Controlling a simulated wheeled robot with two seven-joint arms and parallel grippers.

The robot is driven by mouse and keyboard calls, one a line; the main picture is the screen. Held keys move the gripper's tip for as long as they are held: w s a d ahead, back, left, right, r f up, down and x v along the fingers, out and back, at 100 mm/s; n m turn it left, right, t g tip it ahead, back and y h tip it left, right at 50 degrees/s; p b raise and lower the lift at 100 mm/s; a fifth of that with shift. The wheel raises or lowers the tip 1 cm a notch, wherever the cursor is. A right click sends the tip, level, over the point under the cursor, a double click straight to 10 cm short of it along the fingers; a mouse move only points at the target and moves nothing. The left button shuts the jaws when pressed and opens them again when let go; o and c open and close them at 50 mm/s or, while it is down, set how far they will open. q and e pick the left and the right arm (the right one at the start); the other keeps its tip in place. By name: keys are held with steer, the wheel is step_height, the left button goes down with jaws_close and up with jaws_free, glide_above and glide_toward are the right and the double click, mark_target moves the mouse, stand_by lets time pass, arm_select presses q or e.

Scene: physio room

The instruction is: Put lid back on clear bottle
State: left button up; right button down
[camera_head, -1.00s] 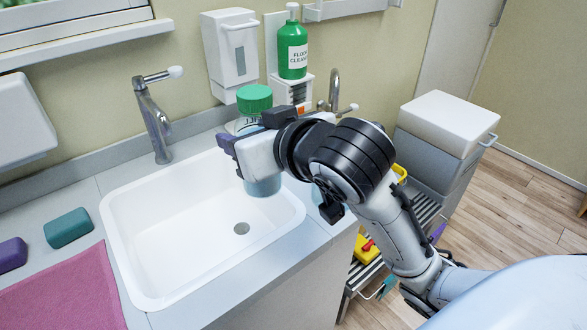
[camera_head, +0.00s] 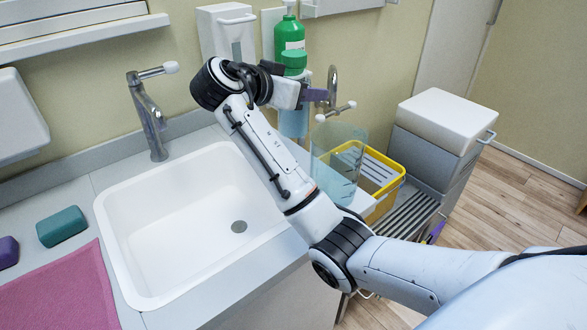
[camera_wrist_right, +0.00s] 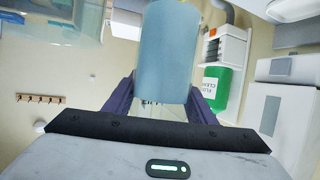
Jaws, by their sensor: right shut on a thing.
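My right gripper (camera_head: 306,97) is shut on a clear bottle (camera_head: 293,123) with blue contents, behind the sink near the wall. A green lid (camera_head: 293,60) shows at the top of this bottle. I cannot tell how firmly the lid sits, as my gripper hides the neck. The bottle is upright in the head view; I cannot tell whether its base touches anything. In the right wrist view, which is upside down, the blue body (camera_wrist_right: 168,50) fills the space between the purple fingers, and the lid is hidden. My left gripper is not in view.
A green floor cleaner bottle (camera_head: 290,33) stands behind the held bottle. A clear jug (camera_head: 338,150) and a yellow crate (camera_head: 385,190) are to its right. A tap (camera_head: 332,90) is close to my gripper. The white sink (camera_head: 190,220) is empty.

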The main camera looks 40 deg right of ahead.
mark_target(303, 116)
steer(key=shift+f, duration=0.25)
step_height(303, 116, down, 5)
steer(key=shift+f, duration=0.3)
steer(key=shift+f+p, duration=0.3)
steer(key=shift+f, duration=1.6)
steer(key=c, duration=0.8)
jaws_free()
steer(key=shift+f, duration=0.15)
